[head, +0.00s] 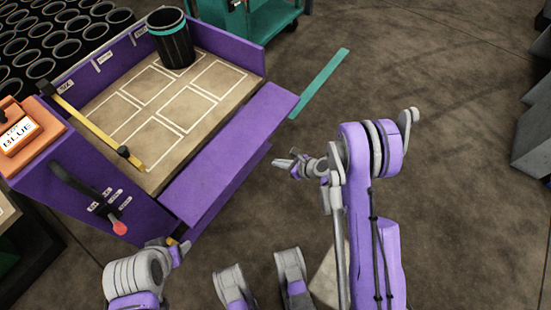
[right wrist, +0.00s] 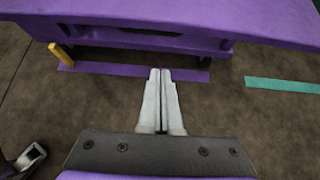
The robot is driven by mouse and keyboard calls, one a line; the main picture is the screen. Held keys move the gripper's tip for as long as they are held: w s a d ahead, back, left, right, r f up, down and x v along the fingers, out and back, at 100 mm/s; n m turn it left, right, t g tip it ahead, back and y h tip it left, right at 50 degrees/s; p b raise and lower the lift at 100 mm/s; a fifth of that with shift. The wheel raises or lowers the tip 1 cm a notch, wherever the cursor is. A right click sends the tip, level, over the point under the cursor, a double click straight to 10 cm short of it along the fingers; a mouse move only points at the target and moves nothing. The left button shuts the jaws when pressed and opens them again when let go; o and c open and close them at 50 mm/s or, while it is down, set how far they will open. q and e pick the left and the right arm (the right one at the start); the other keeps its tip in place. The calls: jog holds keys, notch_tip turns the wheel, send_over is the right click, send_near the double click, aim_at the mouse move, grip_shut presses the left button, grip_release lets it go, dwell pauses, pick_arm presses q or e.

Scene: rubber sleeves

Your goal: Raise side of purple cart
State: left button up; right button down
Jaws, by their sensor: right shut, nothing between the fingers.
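The purple cart (head: 120,195) stands at the left of the head view, with a tan bed marked with white outlined rectangles. Its near side (head: 230,150) is a purple panel folded outward and down from the bed edge. That panel (right wrist: 190,18) spans the top of the right wrist view. My right gripper (head: 283,163) is shut and empty, to the right of the panel and apart from it. Its two fingers (right wrist: 160,72) meet in the right wrist view, pointing below the panel. My left gripper (head: 182,248) is beside the cart's lower front corner; its fingers are not clear.
A black cylinder (head: 172,42) with a teal band stands at the bed's back corner. A lever with a red knob (head: 119,228) and an orange "BLUE" box (head: 20,130) are at the left. A teal floor stripe (head: 322,82) and open floor lie to the right.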

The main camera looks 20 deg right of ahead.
jog(key=b+x, duration=0.2)
jog(key=x, duration=0.8)
pick_arm(q)
jog(key=shift+w+f, duration=0.1)
jog(key=shift+f, duration=0.8)
pick_arm(e)
jog(key=shift+r, duration=2.05)
pick_arm(q)
jog(key=shift+a+r+p, duration=0.1)
jog(key=shift+a+p, duration=0.05)
jog(key=shift+p, duration=0.15)
pick_arm(e)
jog(key=shift+d+r, duration=0.15)
